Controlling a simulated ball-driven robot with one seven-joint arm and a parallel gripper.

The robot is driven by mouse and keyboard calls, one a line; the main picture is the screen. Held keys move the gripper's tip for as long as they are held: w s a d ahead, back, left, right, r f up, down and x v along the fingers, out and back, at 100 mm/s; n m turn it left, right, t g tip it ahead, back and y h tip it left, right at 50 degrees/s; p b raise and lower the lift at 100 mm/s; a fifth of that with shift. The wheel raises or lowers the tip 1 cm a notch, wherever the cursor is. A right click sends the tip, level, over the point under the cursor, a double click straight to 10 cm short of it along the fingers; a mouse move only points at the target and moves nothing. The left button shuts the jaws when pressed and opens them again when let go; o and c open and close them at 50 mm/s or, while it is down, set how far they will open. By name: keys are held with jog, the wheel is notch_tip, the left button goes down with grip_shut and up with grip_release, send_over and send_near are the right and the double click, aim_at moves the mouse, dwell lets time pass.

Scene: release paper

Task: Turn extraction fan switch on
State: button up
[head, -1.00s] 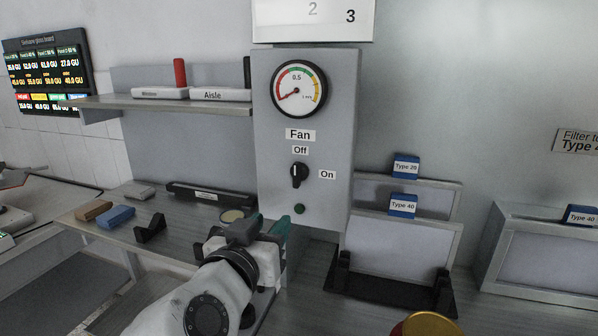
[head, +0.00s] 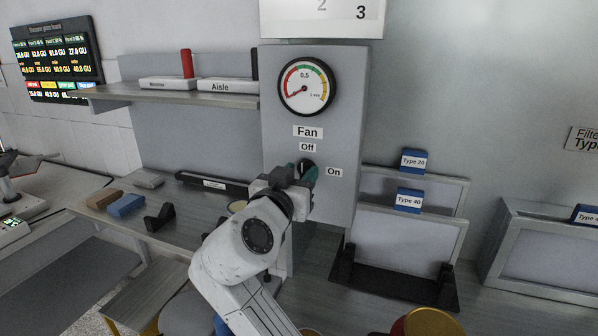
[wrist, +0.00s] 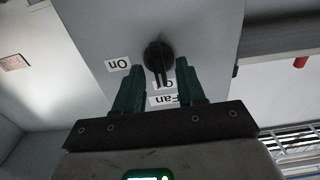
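The black rotary fan switch (head: 305,163) sits on the grey panel (head: 345,120) below the "Fan" and "Off" labels, with "On" to its right. In the head view my gripper (head: 308,174) covers much of it. In the wrist view, which is upside down, the switch (wrist: 158,56) shows clearly and its pointer lies toward the "Off" label. My gripper (wrist: 162,74) is open, its two green fingers apart with the pointer between them in the picture. I cannot tell whether a finger touches the switch.
A round gauge (head: 305,87) above the switch has its needle at the low end. A shelf (head: 180,96) juts out left of the panel. Framed filters (head: 400,245) stand in a black holder at right. The bench (head: 190,215) at left holds small blocks.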

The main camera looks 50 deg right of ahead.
jog(key=shift+d, duration=0.1)
grip_shut()
dwell(0.3)
jog(key=shift+f+b, duration=0.15)
jog(key=shift+b, duration=0.5)
jog(key=shift+f+m+b, duration=0.2)
jog(key=shift+m+b, duration=0.5)
jog(key=shift+b, duration=0.5)
jog(key=shift+s+d+m+b, duration=0.1)
jog(key=shift+s+m+b, duration=0.05)
jog(key=shift+m+b, duration=4.7)
jog(key=shift+s+m+b, duration=0.1)
jog(key=shift+m+b, duration=3.35)
jog(key=shift+b, duration=2.75)
